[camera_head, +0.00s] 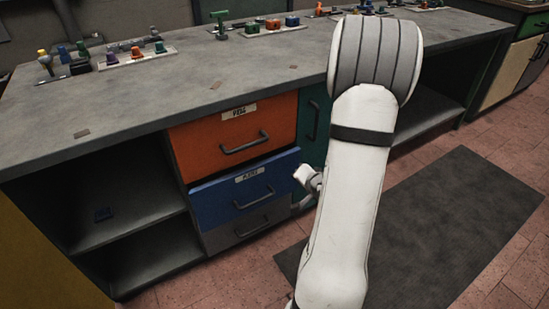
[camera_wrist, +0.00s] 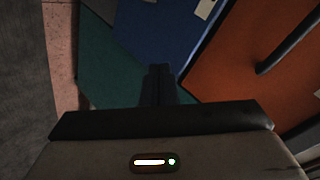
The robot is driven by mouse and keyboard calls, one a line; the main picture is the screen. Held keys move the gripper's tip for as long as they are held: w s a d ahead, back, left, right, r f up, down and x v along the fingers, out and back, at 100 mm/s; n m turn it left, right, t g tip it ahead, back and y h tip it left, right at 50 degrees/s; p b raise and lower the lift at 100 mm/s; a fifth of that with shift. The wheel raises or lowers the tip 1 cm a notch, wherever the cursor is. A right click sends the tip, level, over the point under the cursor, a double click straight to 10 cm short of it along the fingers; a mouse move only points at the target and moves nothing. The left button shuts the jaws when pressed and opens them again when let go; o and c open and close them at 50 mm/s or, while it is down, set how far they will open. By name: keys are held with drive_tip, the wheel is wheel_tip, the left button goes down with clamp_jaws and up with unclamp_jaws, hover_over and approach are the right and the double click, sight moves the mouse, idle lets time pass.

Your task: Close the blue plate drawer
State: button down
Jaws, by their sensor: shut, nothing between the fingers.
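The blue plate drawer (camera_head: 224,203) is below the orange drawer in the bench, with a dark bar handle and a pale label. Its front seems to stand slightly forward of the orange front. The blue front (camera_wrist: 160,30) also shows in the wrist view, beyond my fingers. My gripper (camera_wrist: 159,72) is shut and empty, its dark fingers together in front of the lower blue area. In the head view, my white wrist is beside the drawer's right end, and the fingertips are hard to make out. I cannot tell whether they touch the drawer.
The orange drawer (camera_head: 205,146) is directly above, and a grey drawer (camera_head: 220,238) below. A teal panel (camera_head: 312,120) adjoins on the right. Open shelves (camera_head: 130,215) are at left. Small coloured items stand on the grey worktop (camera_head: 130,105). A dark mat (camera_head: 450,215) lies on the tiled floor.

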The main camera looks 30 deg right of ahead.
drive_tip(key=s+d+m+t+y, duration=0.1)
drive_tip(key=s+m+t, duration=0.1)
drive_tip(key=m, duration=0.1)
drive_tip(key=m+t+y+b, duration=0.1)
drive_tip(key=m+t+b, duration=0.1)
drive_tip(key=b, duration=0.2)
approach(276, 156)
drive_tip(key=w+f, duration=0.3)
drive_tip(key=shift+w+f, duration=0.15)
drive_tip(key=shift+w, duration=0.8)
drive_tip(key=shift+w, duration=0.25)
drive_tip(key=w+p, duration=0.1)
drive_tip(key=w, duration=0.2)
drive_tip(key=shift+w+a, duration=0.1)
drive_tip(key=shift+w, duration=0.3)
drive_tip(key=shift+w+r, duration=0.15)
drive_tip(key=shift+r, duration=0.15)
